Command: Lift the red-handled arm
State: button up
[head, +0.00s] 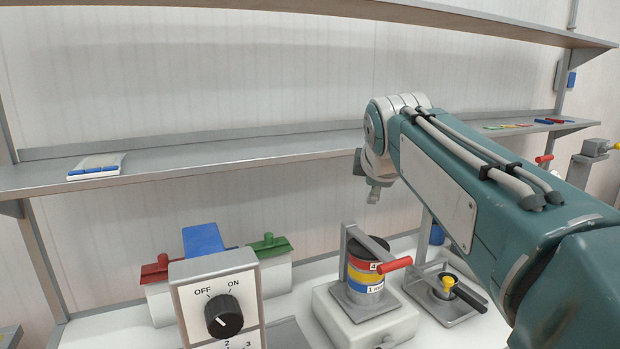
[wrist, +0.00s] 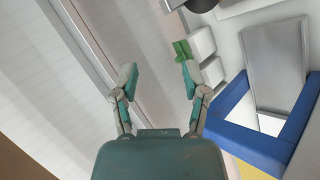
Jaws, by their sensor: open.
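The red-handled arm (head: 394,265) is on a grey metal frame (head: 345,262) around a banded red, yellow and blue cylinder (head: 366,287) with a dark top. Its red handle sticks out to the right, in front of the cylinder. My gripper (head: 373,195) hangs above the cylinder in the head view, apart from the handle. In the wrist view my gripper (wrist: 158,75) has its two fingers spread with nothing between them. I do not see the red handle in the wrist view.
A switch box (head: 222,310) with a black knob stands at the front left. Right of the cylinder is a fixture with a black handle (head: 470,297). A grey shelf (head: 230,155) runs along the wall. The wrist view shows a blue frame (wrist: 240,140) at right.

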jog(key=s+d+f+m+g, duration=0.1)
jog(key=s+f+m+g, duration=0.1)
jog(key=s+f+m, duration=0.5)
jog(key=s+d+f+m+g, duration=0.1)
jog(key=s+f+m+g, duration=0.1)
jog(key=s+f+m, duration=0.6)
jog(key=s+f, duration=0.7)
jog(key=s, duration=0.4)
jog(key=shift+s+f+y, duration=0.3)
jog(key=shift+s+y, duration=0.1)
jog(key=shift+s+f+m, duration=0.3)
jog(key=shift+s+f, duration=0.05)
jog(key=shift+f, duration=0.05)
jog(key=c, duration=0.3)
jog(key=shift+s+f, duration=0.1)
jog(key=shift+f, duration=0.05)
grip_shut()
jog(key=w+r+m+y, duration=0.2)
jog(key=w+m+y, duration=0.2)
jog(key=w+m, duration=0.8)
jog(key=w+d+r+m+t, duration=0.2)
jog(key=w+d+m+t, duration=0.5)
jog(key=m, duration=1.3)
jog(key=w+a+f+g, duration=0.1)
jog(key=w+a, duration=0.1)
jog(key=w, duration=0.7)
jog(key=shift+w+g, duration=0.2)
jog(key=shift+g, duration=0.2)
